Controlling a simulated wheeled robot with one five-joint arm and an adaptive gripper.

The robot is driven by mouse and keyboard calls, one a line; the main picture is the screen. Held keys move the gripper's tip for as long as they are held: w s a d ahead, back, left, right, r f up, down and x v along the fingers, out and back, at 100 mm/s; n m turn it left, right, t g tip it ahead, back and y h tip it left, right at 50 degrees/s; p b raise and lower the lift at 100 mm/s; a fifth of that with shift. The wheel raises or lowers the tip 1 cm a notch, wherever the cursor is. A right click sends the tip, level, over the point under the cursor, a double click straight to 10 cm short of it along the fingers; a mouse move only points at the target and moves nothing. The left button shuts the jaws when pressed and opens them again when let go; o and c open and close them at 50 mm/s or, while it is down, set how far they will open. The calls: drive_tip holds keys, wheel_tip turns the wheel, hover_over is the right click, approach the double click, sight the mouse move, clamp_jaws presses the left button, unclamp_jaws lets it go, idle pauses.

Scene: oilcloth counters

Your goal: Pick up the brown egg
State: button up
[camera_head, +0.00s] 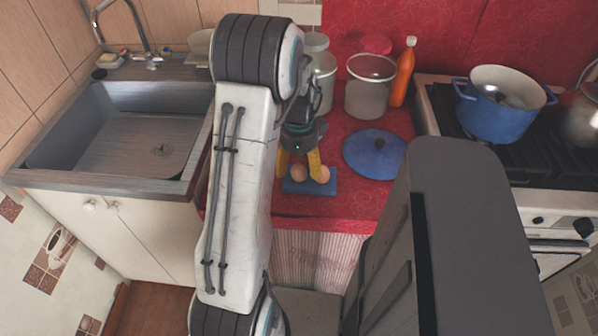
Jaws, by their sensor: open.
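Two brown eggs show side by side on a small blue mat or tray (296,188) near the front of the red counter: a left egg (298,172) and a right egg (323,174). I cannot tell which one the task means. My gripper (299,168) is open and points down at them, with its yellow fingers apart. The left finger is beside the left egg, and the right finger is close to the right egg and partly in front of or over it. Contact cannot be made out.
A blue lid (366,152) lies right of the eggs. Behind stand a clear container (369,92), an orange bottle (402,72) and a pink-lidded item (376,44). A sink (130,135) is at left. A blue pot (500,110) sits on the stove at right.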

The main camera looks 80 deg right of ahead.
drive_tip(key=shift+f, duration=1.1)
drive_tip(key=shift+c, duration=0.2)
drive_tip(key=c, duration=0.8)
